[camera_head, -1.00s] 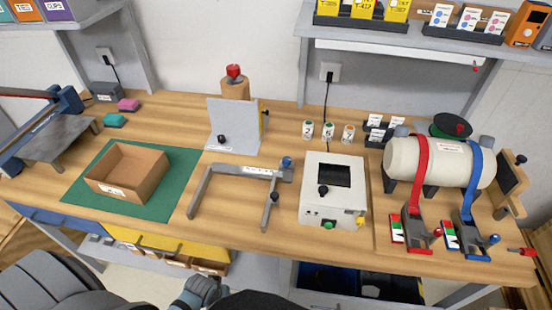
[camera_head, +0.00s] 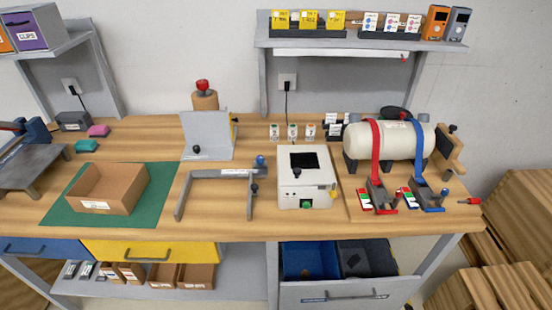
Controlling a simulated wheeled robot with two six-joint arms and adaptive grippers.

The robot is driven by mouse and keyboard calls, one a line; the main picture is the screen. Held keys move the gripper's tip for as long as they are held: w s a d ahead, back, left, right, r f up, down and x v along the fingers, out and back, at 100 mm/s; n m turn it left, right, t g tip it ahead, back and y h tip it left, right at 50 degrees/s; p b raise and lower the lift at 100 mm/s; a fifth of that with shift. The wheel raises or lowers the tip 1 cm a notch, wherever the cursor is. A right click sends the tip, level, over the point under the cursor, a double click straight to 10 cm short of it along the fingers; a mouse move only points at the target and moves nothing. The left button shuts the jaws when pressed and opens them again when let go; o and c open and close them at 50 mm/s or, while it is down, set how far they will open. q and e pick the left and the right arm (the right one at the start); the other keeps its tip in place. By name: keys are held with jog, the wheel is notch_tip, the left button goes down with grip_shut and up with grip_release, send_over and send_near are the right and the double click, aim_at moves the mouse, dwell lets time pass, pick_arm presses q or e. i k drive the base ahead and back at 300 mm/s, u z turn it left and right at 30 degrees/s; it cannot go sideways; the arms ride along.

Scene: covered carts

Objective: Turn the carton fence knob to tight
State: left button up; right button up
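A grey U-shaped frame (camera_head: 214,175) lies on the bench beside the green mat, with a small label on its back bar. A blue knob (camera_head: 261,161) stands at its right end, with a small dark knob (camera_head: 254,188) just below. An open cardboard carton (camera_head: 108,188) sits on the mat. Behind the frame, an upright grey plate (camera_head: 206,132) carries a black knob (camera_head: 196,150). The labels are too small to read, so I cannot tell which part is named the carton fence. Neither gripper is in view.
A white box with a dark window (camera_head: 305,182) stands right of the frame. A strapped cream tank (camera_head: 386,140) is at the right. The green mat (camera_head: 61,211) is at the left. Bare bench lies along the front edge. An open drawer (camera_head: 345,294) juts out below.

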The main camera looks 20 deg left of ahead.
aim_at(260, 159)
jog(key=z, duration=1.65)
jog(key=i, duration=1.15)
jog(key=u, duration=2.1)
